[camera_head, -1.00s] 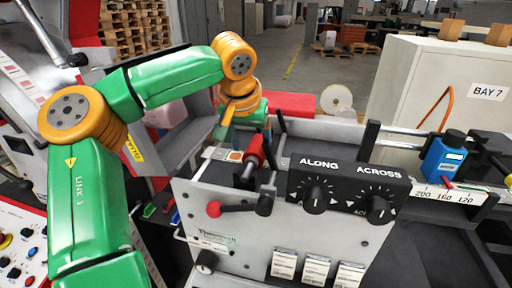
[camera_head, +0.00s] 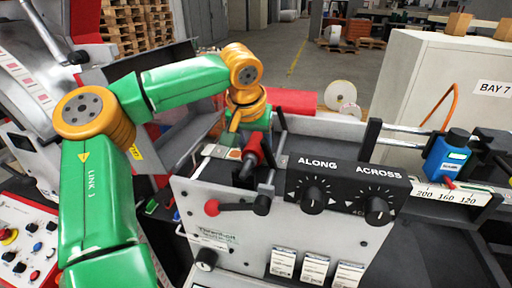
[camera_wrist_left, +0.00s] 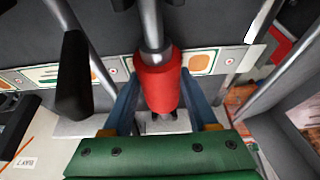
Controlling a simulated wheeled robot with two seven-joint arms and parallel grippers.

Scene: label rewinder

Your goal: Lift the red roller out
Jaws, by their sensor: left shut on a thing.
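The red roller (camera_head: 254,146) sits on a metal shaft on the rewinder, behind the front panel. In the left wrist view it shows as a red cylinder (camera_wrist_left: 158,78) around a bright metal rod. My left gripper (camera_wrist_left: 160,98) has its blue fingers on either side of the roller, shut on it. My right gripper is not in view.
A red-knobbed lever (camera_head: 212,207) and a black dial box (camera_head: 346,186) stand close to the roller. Dark upright posts flank it. A blue unit (camera_head: 447,158) sits on rails at the right. A beige cabinet (camera_head: 440,95) stands behind.

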